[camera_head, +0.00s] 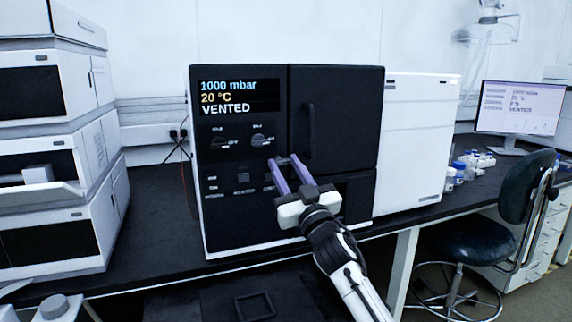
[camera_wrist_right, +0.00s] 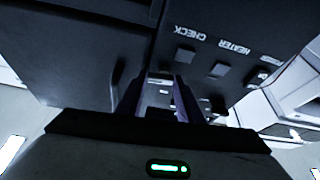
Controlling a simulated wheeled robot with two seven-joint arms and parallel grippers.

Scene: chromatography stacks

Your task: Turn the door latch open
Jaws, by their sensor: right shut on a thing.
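The black-fronted instrument has a dark door (camera_head: 345,100) on its right half with a vertical bar handle (camera_head: 309,130). My right gripper (camera_head: 284,160) reaches up to the front near the door's left edge, left of the handle. Its two fingers are closed on a small part there, which I take to be the door latch. The fingers mostly hide it, so its angle cannot be told. In the right wrist view the fingertips (camera_wrist_right: 158,84) meet the dark front. The door looks closed. My left gripper is not in view.
The instrument's screen (camera_head: 240,98) reads 1000 mbar, 20 °C, VENTED. Knobs and buttons sit left of the fingers; buttons marked CHECK and HEATER (camera_wrist_right: 219,69) show close by in the wrist view. A white instrument stack (camera_head: 112,140) stands left. A chair (camera_head: 478,232) stands right.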

